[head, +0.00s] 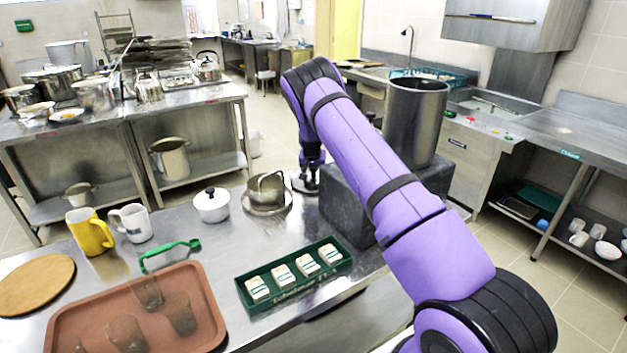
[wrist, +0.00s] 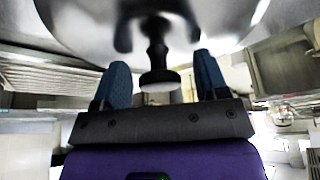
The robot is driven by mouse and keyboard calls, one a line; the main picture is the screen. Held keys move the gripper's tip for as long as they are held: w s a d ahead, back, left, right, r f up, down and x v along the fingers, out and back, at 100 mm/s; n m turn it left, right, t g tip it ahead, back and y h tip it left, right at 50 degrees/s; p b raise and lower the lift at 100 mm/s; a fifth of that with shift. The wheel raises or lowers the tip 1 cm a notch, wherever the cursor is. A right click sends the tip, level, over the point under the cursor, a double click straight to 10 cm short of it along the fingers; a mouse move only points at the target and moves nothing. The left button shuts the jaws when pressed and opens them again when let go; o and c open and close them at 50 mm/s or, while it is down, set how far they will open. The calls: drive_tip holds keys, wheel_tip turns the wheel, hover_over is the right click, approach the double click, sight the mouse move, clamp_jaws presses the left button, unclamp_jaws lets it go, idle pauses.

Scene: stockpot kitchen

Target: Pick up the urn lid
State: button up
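The urn lid (wrist: 75,22) is a shiny steel disc with a black knob (wrist: 157,50), filling the top of the wrist view. In the head view a bit of the lid (head: 300,187) shows flat on the steel counter, left of the dark block. My gripper (wrist: 160,75) points at the lid, its two blue fingers apart on either side of the knob, with gaps on both sides. In the head view my gripper (head: 310,167) is dark and just over the lid, so the knob is hard to make out there.
A tall steel urn (head: 414,125) stands on a dark block (head: 345,205) right of the lid, behind my arm. A steel pot (head: 268,190) and a white sugar bowl (head: 211,206) stand left. A green tray (head: 295,291) with several small boxes lies in front.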

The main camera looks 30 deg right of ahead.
drive_tip(key=c, duration=1)
drive_tip(key=shift+r, duration=0.1)
